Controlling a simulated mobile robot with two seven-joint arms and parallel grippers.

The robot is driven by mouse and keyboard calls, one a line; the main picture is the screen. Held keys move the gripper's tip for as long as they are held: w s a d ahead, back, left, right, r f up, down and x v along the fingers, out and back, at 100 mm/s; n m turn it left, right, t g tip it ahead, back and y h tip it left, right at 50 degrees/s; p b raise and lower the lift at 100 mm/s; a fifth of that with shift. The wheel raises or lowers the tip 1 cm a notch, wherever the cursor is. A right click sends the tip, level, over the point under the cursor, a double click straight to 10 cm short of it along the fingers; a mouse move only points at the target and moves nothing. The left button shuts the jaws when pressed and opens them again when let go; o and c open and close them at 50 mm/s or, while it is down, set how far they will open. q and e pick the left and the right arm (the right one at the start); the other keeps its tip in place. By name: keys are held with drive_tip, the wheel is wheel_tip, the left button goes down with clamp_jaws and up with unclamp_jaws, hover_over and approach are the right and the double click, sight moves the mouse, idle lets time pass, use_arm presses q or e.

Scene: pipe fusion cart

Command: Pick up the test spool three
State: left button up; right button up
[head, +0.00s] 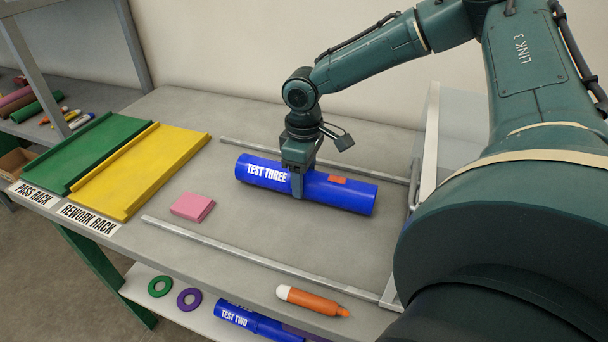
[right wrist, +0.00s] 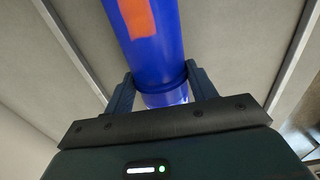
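The blue test spool three (head: 335,194), marked TEST THREE and with an orange patch, lies across the grey bench between two metal rails. My right gripper (head: 298,184) points down over its middle, with one finger in front of the spool. In the right wrist view, the fingers (right wrist: 160,92) stand on both sides of the blue spool (right wrist: 155,55) and appear to press against it at the seam. I cannot tell whether the spool is lifted off the bench. My left gripper is not in view.
A green rack (head: 88,150) and a yellow rack (head: 150,172) stand on the left. A pink pad (head: 192,207) lies near the front rail (head: 250,257). An orange marker (head: 312,301), rings and a TEST TWO spool (head: 255,321) are at the front, partly on a lower shelf.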

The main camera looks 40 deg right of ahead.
drive_tip(key=c, duration=0.6)
drive_tip(key=shift+r, duration=0.1)
drive_tip(key=shift+c, duration=0.2)
